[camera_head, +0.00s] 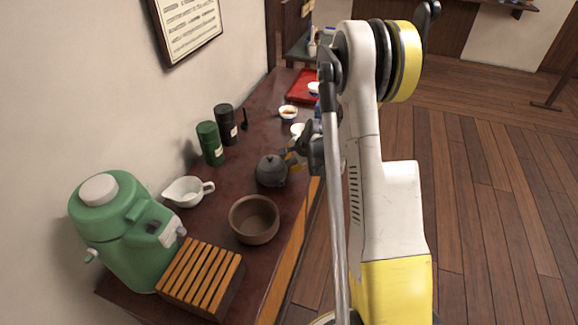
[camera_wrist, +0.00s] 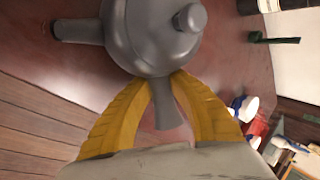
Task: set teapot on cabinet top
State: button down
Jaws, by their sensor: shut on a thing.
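The dark grey teapot (camera_head: 271,171) with a round lid knob is at the cabinet top (camera_head: 243,178), close to the right edge. I cannot tell whether its base touches the surface. In the wrist view the teapot (camera_wrist: 155,32) fills the top, with its spout or side handle at the left. My gripper (camera_wrist: 163,88) has its yellow fingers closed around the teapot's short handle, which points toward the wrist. In the head view my gripper (camera_head: 294,160) reaches the teapot from the right and is partly hidden by my arm.
A brown bowl (camera_head: 255,219) stands in front of the teapot, and a white pitcher (camera_head: 186,191) to the left. Green (camera_head: 210,143) and black (camera_head: 225,124) canisters stand behind. A green jug (camera_head: 124,230), slatted wooden box (camera_head: 201,277), small cups (camera_head: 288,113) and a red tray (camera_head: 304,86) share the top.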

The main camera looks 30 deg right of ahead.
jog(key=c, duration=1.3)
grip_release()
jog(key=shift+f, duration=0.1)
